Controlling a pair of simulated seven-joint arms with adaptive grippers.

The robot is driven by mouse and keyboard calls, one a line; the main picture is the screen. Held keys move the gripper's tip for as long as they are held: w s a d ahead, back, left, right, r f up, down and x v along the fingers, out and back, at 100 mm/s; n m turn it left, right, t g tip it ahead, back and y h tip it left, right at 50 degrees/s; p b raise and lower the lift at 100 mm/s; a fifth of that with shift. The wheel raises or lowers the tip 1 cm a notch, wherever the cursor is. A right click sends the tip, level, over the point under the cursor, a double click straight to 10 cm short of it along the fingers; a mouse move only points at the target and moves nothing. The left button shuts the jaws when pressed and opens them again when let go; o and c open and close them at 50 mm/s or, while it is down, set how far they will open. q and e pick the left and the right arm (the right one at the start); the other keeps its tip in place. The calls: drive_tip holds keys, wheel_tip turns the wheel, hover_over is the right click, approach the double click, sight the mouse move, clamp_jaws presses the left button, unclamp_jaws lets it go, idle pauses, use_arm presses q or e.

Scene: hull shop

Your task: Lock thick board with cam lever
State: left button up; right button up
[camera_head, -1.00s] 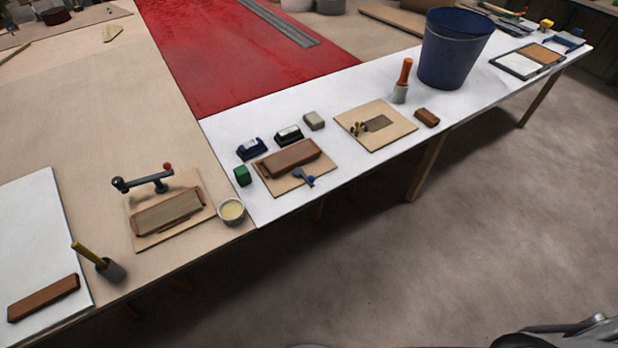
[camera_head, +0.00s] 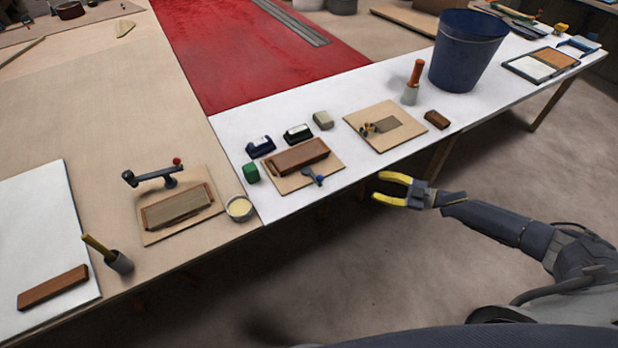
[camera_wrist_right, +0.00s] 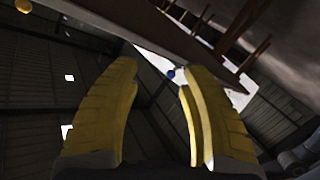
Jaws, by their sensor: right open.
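A thick brown board (camera_head: 299,158) lies on a light wooden base (camera_head: 330,168) at the near edge of the white table. A small grey-blue cam lever (camera_head: 314,176) with a blue knob sits at the board's front side. A small blue knob (camera_wrist_right: 171,73) also shows between the fingers in the right wrist view. My right gripper (camera_head: 377,188) has yellow fingers, open and empty. It is in front of the table edge, to the right of the lever and apart from it. My left gripper is not in view.
A second fixture (camera_head: 178,207) with a red-knobbed lever (camera_head: 152,175) stands left, beside a cream-filled bowl (camera_head: 240,208). A green block (camera_head: 251,172) and dark blue holder (camera_head: 260,147) are near the base. A blue bucket (camera_head: 467,50) stands right. Floor space in front is open.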

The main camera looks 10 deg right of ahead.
drive_tip(key=s+a+r+g+y, duration=0.2)
drive_tip(key=s+a+r+y, duration=0.1)
drive_tip(key=a+r, duration=0.1)
approach(320, 178)
drive_tip(key=x, duration=1)
drive_tip(key=shift+w+f, duration=0.35)
drive_tip(key=shift+c, duration=0.5)
clamp_jaws()
